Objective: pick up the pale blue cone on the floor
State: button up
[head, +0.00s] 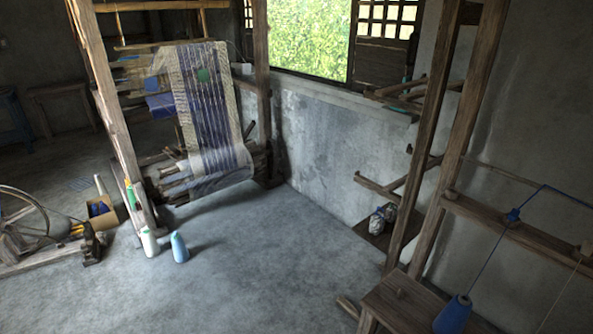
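The pale blue cone (179,247) stands upright on the grey floor, left of the picture's middle, near the foot of the loom's front post. A white cone with a green top (149,242) stands just left of it, with a small gap or none between them; I cannot tell which. My gripper is not in the head view.
The handloom (122,130) with woven cloth stands behind the cones. A spinning wheel (30,225) and a cardboard box (102,214) are at left. A wooden frame (440,170) and bench with a darker blue cone (453,314) are at right. The middle floor is clear.

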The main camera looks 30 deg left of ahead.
aim_at(182, 254)
jog(key=u, duration=2.05)
jog(key=z, duration=0.4)
jog(key=i, duration=1.6)
jog(key=i+u, duration=0.1)
jog(key=i, duration=0.5)
jog(key=i+l+u, duration=0.1)
jog(key=i, duration=0.45)
jog(key=i+l+u, duration=0.1)
jog(key=i, duration=0.5)
jog(key=i+u, duration=0.1)
jog(key=u, duration=0.85)
